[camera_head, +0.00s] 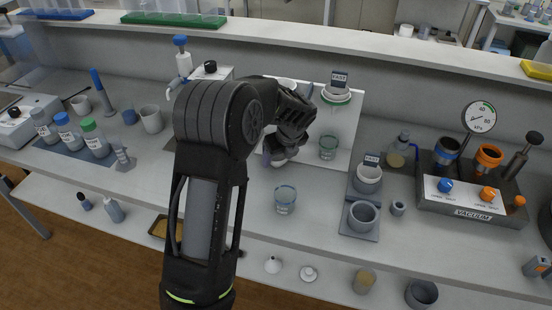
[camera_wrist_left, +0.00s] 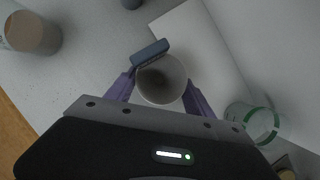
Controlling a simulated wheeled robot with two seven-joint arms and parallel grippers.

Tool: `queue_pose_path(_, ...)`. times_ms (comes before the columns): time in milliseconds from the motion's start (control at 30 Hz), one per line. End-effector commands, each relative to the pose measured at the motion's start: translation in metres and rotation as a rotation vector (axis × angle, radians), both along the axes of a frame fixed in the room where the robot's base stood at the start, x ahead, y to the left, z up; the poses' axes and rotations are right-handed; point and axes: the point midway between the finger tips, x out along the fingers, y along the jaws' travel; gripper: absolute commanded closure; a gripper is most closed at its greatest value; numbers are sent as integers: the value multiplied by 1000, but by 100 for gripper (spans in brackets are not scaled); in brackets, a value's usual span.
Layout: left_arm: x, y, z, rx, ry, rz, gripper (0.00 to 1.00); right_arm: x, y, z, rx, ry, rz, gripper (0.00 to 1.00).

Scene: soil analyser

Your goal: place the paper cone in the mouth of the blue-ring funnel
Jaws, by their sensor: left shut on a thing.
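My left gripper (camera_head: 279,157) is at the middle of the bench. In the left wrist view its two purple fingers are shut on a pale round-mouthed thing (camera_wrist_left: 162,80), which looks like the paper cone, with a dark blue-grey tag (camera_wrist_left: 150,52) at its rim. In the head view my arm and gripper hide most of it. The blue-ring funnel (camera_head: 446,151) stands on the grey vacuum station (camera_head: 470,206) at the right, well apart from my gripper. Its dark mouth faces up. My right gripper is not in view.
An orange-ring funnel (camera_head: 488,157) stands beside the blue one, near a gauge (camera_head: 481,117). Glass beakers (camera_head: 285,199) are close by. A tagged white cone with a green ring (camera_head: 336,95) stands behind.

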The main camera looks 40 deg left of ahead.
Motion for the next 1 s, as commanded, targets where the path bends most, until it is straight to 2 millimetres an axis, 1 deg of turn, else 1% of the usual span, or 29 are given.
queue_pose_path(33,0,0,0,0,0,0,56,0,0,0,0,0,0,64)
queue_pose_path(333,0,0,0,0,0,0,80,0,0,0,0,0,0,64)
queue_pose_path(567,0,0,0,0,0,0,80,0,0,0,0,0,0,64)
queue_pose_path(767,1,0,5,0,-2,-1,80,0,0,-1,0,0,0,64)
queue_pose_path(867,1,0,12,0,-2,0,80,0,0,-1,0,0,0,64)
queue_pose_path(1000,1,0,29,0,-4,1,80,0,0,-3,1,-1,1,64)
